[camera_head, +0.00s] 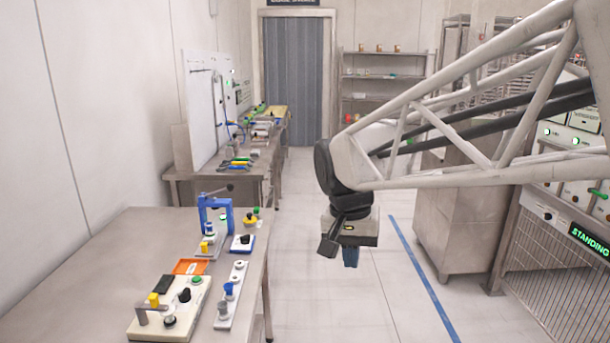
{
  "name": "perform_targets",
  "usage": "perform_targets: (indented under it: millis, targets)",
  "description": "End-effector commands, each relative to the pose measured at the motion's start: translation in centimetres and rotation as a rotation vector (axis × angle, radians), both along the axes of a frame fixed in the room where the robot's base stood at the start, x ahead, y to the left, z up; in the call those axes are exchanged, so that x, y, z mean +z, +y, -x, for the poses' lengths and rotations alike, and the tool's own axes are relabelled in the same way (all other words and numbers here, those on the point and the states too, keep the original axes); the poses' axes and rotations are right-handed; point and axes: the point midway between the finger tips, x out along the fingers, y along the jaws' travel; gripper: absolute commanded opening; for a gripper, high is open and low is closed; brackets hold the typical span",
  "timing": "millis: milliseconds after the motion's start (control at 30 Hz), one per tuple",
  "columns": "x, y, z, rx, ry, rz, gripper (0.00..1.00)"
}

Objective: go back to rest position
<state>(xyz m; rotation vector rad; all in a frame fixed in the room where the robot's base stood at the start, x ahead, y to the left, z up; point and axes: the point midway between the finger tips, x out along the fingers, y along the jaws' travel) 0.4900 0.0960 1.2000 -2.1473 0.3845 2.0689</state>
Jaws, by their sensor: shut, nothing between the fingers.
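My gripper (350,258) hangs at the end of my white lattice arm, right of the picture's middle. It points down over the open floor, to the right of the near workbench and clear of it. Its small blue tip is shut and holds nothing. It touches nothing that I can see.
The near workbench (110,245) carries a blue press frame (216,215), a cream block with knobs (170,308), a white strip (231,296) and an orange tray (190,267). A grey cabinet (455,215) stands right. A blue floor line (424,279) crosses the free aisle.

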Motion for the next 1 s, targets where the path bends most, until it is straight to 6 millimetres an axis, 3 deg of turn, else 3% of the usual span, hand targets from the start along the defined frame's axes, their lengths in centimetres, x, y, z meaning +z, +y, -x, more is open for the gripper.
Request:
perform_targets:
  millis: [300,633,800,1000]
  targets:
    - [-1.5,-5.1,6.9,0.099,-0.067,-0.038,0.0]
    - [-4.2,-8.6,13.8,0.203,-0.147,-0.05,0.0]
    - [-5.4,-9.6,16.2,0.242,-0.177,-0.048,0.0]
    - [-6.2,-10.0,17.4,0.263,-0.193,-0.045,0.0]
